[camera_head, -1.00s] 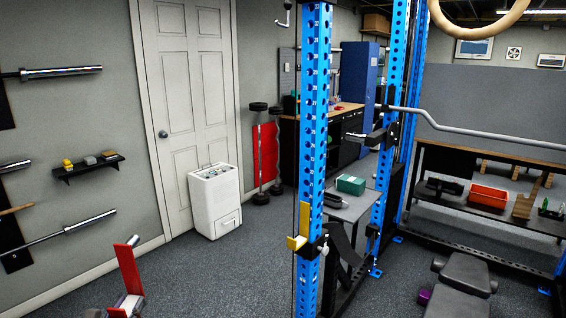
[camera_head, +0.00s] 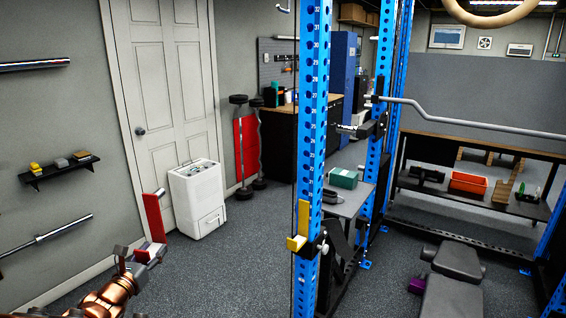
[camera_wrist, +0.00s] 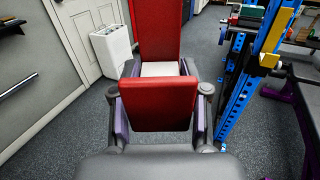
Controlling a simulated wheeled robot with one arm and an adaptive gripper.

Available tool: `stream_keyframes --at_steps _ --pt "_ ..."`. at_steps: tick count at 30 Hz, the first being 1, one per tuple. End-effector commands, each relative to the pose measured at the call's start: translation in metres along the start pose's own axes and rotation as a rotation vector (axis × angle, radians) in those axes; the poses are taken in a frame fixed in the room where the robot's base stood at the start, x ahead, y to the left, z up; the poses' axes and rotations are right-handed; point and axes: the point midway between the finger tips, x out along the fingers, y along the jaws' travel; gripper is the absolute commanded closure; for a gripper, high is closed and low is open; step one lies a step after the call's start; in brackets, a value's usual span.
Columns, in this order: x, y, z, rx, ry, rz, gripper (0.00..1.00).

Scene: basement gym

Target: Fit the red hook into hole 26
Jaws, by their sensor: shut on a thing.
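The red hook (camera_head: 153,218) is a long upright red plate with a white and red foot, at the lower left in the head view. My gripper (camera_head: 148,254) is shut on it by the foot. In the wrist view the red hook (camera_wrist: 160,103) stands between the two fingers, its plate rising away from me. The blue numbered upright (camera_head: 313,110) stands to the right of the hook, well apart from it. Its upper numbers run down from 32; the number 26 is too small to read surely. The upright also shows in the wrist view (camera_wrist: 247,75).
A yellow hook (camera_head: 303,222) sits low on the same upright. A white bin (camera_head: 197,200) stands by the door behind my gripper. A bench (camera_head: 452,280) and a barbell (camera_head: 470,122) are to the right. The floor between hook and upright is clear.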

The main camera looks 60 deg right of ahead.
Motion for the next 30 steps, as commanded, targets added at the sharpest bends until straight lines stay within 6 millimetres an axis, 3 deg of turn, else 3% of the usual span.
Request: stream_keyframes --at_steps 3,15,24,30 --pt "0.039 -0.025 0.017 0.003 -0.005 -0.051 1.00" --pt "0.147 -0.122 0.075 0.004 -0.005 -0.196 1.00" --pt "0.210 -0.218 0.127 0.007 -0.006 -0.303 1.00" --pt "0.237 -0.286 0.162 0.005 -0.008 -0.374 1.00"
